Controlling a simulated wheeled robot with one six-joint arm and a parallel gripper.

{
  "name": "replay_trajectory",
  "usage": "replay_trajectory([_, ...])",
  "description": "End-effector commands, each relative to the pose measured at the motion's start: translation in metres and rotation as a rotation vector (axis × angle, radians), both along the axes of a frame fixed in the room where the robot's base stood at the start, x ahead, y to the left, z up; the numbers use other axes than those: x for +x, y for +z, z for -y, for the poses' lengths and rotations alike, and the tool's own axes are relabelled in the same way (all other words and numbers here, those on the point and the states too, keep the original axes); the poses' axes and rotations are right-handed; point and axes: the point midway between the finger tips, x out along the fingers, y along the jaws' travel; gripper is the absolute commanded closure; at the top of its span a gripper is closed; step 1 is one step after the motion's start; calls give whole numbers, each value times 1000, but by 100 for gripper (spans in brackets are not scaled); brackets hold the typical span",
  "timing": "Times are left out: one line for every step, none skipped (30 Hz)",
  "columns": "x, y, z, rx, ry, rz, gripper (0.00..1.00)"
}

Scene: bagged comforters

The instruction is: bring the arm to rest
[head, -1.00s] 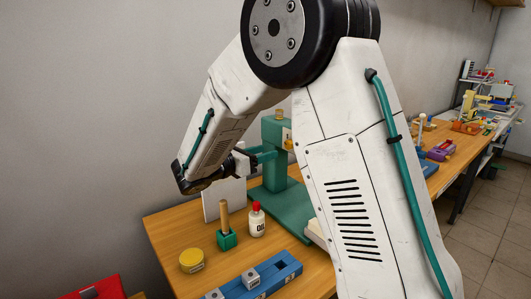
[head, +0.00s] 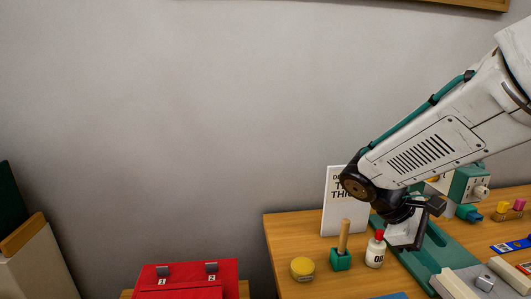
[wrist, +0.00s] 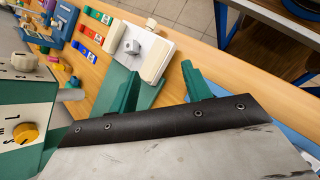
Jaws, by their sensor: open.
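My arm reaches in from the right edge of the head view, over the wooden workbench (head: 285,240), with its wrist bent down near the green press base. My gripper (wrist: 160,88) shows in the wrist view as two green fingers, spread apart with nothing between them. Beyond the fingers lies a pale block with a small grey cube (wrist: 132,47). In the head view the end of my arm is close to the white sign (head: 338,212) and the oil bottle (head: 375,251); I cannot make out the fingertips there.
The green press base (head: 430,262) lies beside my wrist. A wooden-handled tool in a green block (head: 341,259) and a yellow tin (head: 302,268) stand at the front left. A red case (head: 190,276) is lower left. The wall area left of the bench is free.

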Motion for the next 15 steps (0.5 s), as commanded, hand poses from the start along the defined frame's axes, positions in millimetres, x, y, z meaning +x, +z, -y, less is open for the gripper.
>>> replay_trajectory([-20, 4, -4, 68, -81, 67, 51])
replay_trajectory([-32, 4, -8, 107, -132, 104, 51])
replay_trajectory([-46, 5, -15, 161, -199, 154, 51])
replay_trajectory([-56, 6, -19, 201, -250, 188, 51])
replay_trajectory([-65, 7, -24, 239, -295, 222, 51])
replay_trajectory([-77, 8, -31, 289, -357, 267, 51])
replay_trajectory([-85, 9, -35, 326, -402, 298, 51])
replay_trajectory([-93, 11, -40, 364, -444, 330, 51])
replay_trajectory([-103, 13, -46, 410, -496, 370, 51])
replay_trajectory([-110, 15, -51, 445, -534, 400, 51])
replay_trajectory([-116, 16, -55, 479, -568, 428, 51])
replay_trajectory([-124, 19, -60, 521, -606, 462, 51])
replay_trajectory([-129, 21, -63, 549, -630, 485, 51])
replay_trajectory([-134, 23, -66, 575, -651, 508, 51])
replay_trajectory([-140, 25, -69, 606, -670, 534, 51])
